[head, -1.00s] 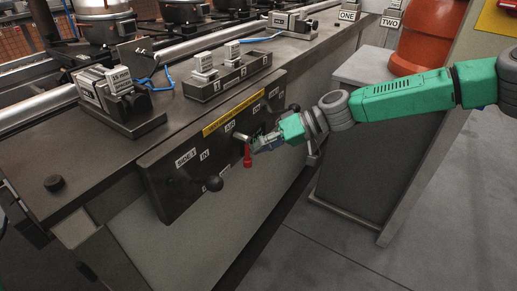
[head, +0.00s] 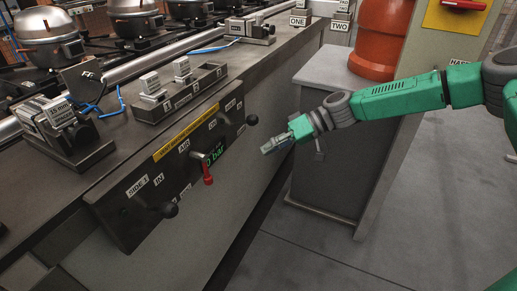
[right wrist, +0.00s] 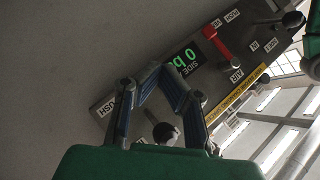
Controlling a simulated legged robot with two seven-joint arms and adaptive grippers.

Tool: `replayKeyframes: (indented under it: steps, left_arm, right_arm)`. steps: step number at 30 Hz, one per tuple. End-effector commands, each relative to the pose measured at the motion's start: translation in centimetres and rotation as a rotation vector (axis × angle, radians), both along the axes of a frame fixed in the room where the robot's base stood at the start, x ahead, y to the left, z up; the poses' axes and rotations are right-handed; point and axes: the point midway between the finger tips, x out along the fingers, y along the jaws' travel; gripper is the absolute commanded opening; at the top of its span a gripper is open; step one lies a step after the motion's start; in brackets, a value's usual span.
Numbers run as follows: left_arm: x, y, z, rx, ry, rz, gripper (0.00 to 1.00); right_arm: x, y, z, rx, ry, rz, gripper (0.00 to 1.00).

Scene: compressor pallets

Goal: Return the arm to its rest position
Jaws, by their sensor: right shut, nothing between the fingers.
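My right gripper (head: 277,145) is shut and empty, in the air to the right of the control panel (head: 125,215). It is apart from the panel's red lever (head: 207,172), which points down beside a green display (head: 217,158). In the right wrist view, my gripper's fingertips (right wrist: 157,72) meet in front of the panel, with nothing between them. The red lever (right wrist: 217,42) and the display (right wrist: 185,60), reading 0 bar, lie beyond them. My right arm (head: 400,98) comes in from the right. My left gripper is not in view.
Black knobs (head: 169,210) stick out of the panel. A grey cabinet (head: 335,150) with an orange cylinder (head: 378,40) on it stands behind my right arm. The bench top (head: 95,175) carries labelled blocks. The floor (head: 330,260) at the lower right is clear.

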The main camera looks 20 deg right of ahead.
Motion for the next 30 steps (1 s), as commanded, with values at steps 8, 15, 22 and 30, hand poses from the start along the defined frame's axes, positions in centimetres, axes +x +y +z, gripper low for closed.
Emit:
replayKeyframes:
  steps: [8, 15, 22, 30]
  left_arm:
    - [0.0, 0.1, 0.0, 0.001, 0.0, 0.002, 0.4]
    - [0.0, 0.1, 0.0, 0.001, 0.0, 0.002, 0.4]
    - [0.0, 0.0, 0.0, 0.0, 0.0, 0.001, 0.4]
    - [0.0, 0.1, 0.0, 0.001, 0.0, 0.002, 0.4]
  right_arm:
    - [0.0, 0.8, 0.4, -0.008, -0.003, 0.005, 0.0]
    - [-0.5, 1.2, -0.6, -0.011, 0.017, 0.008, 0.0]
    - [-6.8, 9.3, -8.5, -0.155, 0.215, 0.026, 0.0]
    - [-23.1, 12.0, -19.7, -0.539, 0.449, -0.046, 0.0]
